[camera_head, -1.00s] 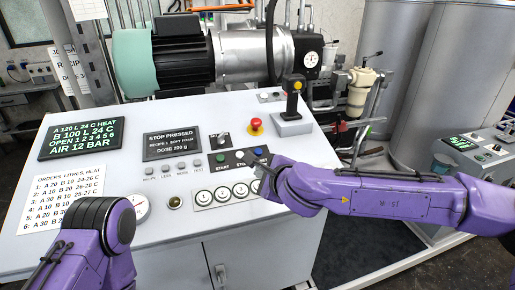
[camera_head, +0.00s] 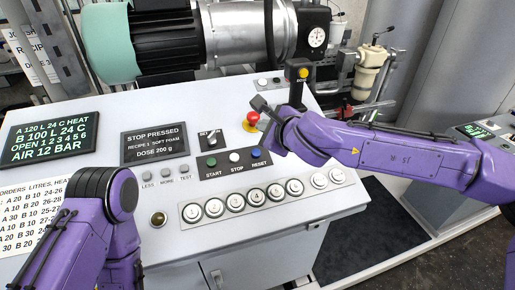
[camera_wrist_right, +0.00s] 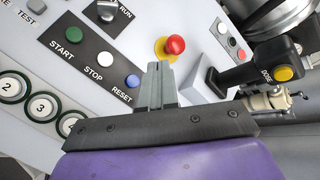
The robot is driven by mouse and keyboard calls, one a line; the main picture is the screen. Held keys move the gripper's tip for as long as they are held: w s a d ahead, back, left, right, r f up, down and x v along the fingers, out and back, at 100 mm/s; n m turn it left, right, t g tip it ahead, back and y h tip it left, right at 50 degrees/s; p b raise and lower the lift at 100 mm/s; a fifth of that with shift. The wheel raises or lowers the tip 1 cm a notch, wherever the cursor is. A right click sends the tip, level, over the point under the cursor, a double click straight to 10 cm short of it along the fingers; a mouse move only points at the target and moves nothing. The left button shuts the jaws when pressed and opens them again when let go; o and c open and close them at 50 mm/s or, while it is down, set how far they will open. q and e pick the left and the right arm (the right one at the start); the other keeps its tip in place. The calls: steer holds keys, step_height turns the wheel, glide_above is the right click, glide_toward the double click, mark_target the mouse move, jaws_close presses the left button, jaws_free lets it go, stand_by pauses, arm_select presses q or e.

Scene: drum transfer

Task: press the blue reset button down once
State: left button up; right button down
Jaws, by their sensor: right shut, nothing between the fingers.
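The blue reset button (camera_head: 256,153) is at the right end of a black strip on the white console, above the RESET label. It also shows in the right wrist view (camera_wrist_right: 132,81), left of my fingers. My right gripper (camera_head: 262,105) is shut and empty. In the head view it is beyond the blue button, close to the red stop button. In the wrist view its fingertips (camera_wrist_right: 160,68) are apart from the blue button, to its right and just below the red button. Whether the fingertips touch the panel I cannot tell. My left gripper is out of view; only its arm shows.
The red button (camera_head: 251,121) on its yellow base and a black joystick (camera_head: 298,80) stand near my right gripper. Green start (camera_head: 211,162) and white stop (camera_head: 234,157) buttons share the strip. Numbered round buttons (camera_head: 256,197) lie in front. A display (camera_head: 155,141) reads STOP PRESSED.

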mark_target(256, 153)
steer(key=f+b, duration=0.2)
steer(key=w+a+f+b, duration=0.1)
steer(key=f+b, duration=0.1)
steer(key=f, duration=0.1)
steer(key=w+f+b, duration=0.1)
steer(key=f, duration=0.1)
steer(key=shift+w+a+f+b, duration=0.15)
steer(key=shift+w+f+b, duration=0.05)
steer(key=shift+f+b, duration=0.2)
steer(key=shift+w+f, duration=0.2)
steer(key=shift+f, duration=0.1)
stand_by(1.5)
steer(key=shift+w+a+f+b, duration=0.1)
steer(key=shift+f+b, duration=0.25)
steer(key=shift+f, duration=0.05)
steer(key=shift+w+f, duration=0.1)
steer(key=shift+f, duration=0.35)
stand_by(0.6)
steer(key=shift+r, duration=0.15)
steer(key=shift+s+r+p, duration=0.25)
steer(key=shift+r+p, duration=0.2)
steer(key=shift+r, duration=0.25)
